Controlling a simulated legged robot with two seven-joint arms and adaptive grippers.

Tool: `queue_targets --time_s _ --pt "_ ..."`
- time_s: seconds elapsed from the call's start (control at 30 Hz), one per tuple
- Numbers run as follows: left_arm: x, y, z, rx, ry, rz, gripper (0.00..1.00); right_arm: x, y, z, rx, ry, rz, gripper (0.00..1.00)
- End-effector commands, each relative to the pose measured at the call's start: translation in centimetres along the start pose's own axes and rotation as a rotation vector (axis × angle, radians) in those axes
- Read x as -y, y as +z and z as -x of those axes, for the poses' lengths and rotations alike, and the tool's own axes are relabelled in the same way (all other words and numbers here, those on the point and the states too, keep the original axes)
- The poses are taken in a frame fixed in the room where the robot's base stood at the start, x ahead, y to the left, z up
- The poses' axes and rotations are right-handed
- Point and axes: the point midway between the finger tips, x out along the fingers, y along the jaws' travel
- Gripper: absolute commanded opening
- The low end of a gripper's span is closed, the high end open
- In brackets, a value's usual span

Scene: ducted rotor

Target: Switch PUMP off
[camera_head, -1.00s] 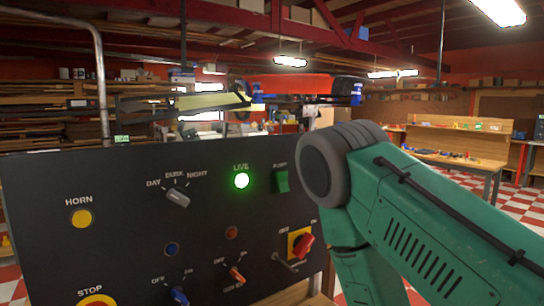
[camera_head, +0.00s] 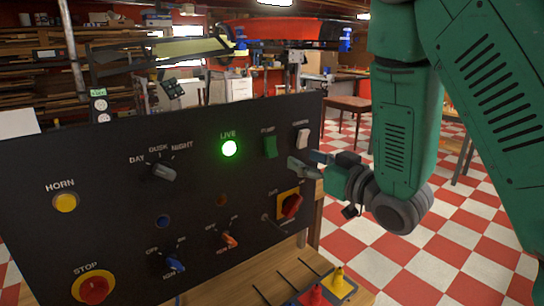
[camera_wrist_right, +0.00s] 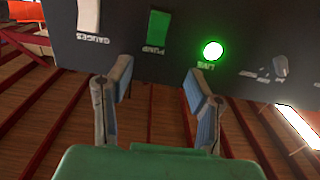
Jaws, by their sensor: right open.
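The PUMP switch (camera_head: 270,147) is a green rocker on the upper right of the black control panel (camera_head: 110,160). In the right wrist view the green rocker (camera_wrist_right: 157,28) shows upside down with its PUMP label. My right gripper (camera_head: 307,161) is open and empty, in front of the panel, to the right of the PUMP switch in the head view. In the right wrist view its two fingers (camera_wrist_right: 158,80) are spread, with the PUMP switch beyond the gap between them. I see no contact with the switch. My left gripper is not in view.
A white GAUGES rocker (camera_head: 303,138) is right of PUMP, and a lit green LIVE lamp (camera_head: 229,149) is left of it. A red rotary knob on a yellow plate (camera_head: 290,205) sits below. Other knobs and a red STOP button (camera_head: 93,289) are on the panel.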

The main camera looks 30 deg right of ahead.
Motion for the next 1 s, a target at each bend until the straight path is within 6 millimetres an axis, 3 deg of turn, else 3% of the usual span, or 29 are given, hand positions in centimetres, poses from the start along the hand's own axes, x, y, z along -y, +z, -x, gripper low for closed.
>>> queue_targets --time_s 0.03,0.17,0.3,0.6,0.8,1.0 --pt "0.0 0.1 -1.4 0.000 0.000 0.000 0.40 -0.1 0.4 -0.3 -0.006 0.001 0.004 0.47" --pt "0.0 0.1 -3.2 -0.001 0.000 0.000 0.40 -0.1 0.2 -0.7 -0.006 0.008 0.006 0.47" --pt "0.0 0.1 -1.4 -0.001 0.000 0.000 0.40 -0.1 -0.4 -4.2 -0.001 0.005 0.005 0.47" --pt "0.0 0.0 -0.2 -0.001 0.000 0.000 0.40 0.0 -0.4 -9.8 0.000 0.006 0.004 0.47" --pt "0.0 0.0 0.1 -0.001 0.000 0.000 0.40 -0.2 -0.2 -11.4 0.000 0.008 0.002 0.47" --pt "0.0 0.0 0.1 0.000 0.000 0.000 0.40 -0.2 -0.2 -11.7 -0.001 0.008 0.002 0.47"
